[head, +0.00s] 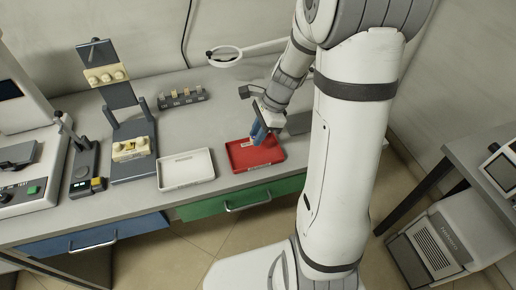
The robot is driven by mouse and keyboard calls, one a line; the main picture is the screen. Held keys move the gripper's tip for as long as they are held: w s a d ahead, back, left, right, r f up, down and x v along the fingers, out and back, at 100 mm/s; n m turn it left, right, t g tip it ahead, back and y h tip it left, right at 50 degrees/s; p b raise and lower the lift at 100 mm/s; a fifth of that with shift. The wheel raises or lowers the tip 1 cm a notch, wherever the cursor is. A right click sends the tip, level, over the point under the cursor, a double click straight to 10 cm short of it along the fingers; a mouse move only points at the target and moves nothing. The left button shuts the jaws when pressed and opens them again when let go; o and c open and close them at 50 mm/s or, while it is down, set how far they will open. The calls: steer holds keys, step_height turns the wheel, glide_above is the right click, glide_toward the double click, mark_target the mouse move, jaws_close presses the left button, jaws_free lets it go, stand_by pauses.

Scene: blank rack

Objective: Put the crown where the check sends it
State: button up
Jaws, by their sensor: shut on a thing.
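My gripper (258,133), with blue fingers, points down over the red tray (277,157) on the bench. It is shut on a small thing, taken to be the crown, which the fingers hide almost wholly. A small pale patch lies by the fingertips, and I cannot tell whether it is the crown or a label. An empty white tray (187,181) stands left of the red one. A small dark device (83,172) with a green light and a yellowish block stands further left. A dark stand (120,97) holds pale tooth models (131,148).
A dark rack (181,98) with several small pieces stands behind the trays. A ring magnifier (224,56) reaches over the back of the bench. A machine with a green button (32,190) is at far left. Blue (95,240) and green (240,198) drawers are below.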

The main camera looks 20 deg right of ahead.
mark_target(253, 154)
steer(key=shift+f, duration=2.7)
steer(key=shift+b, duration=0.35)
steer(key=shift+f, duration=0.2)
steer(key=o, duration=0.9)
steer(key=shift+r, duration=0.1)
steer(key=shift+o, duration=0.2)
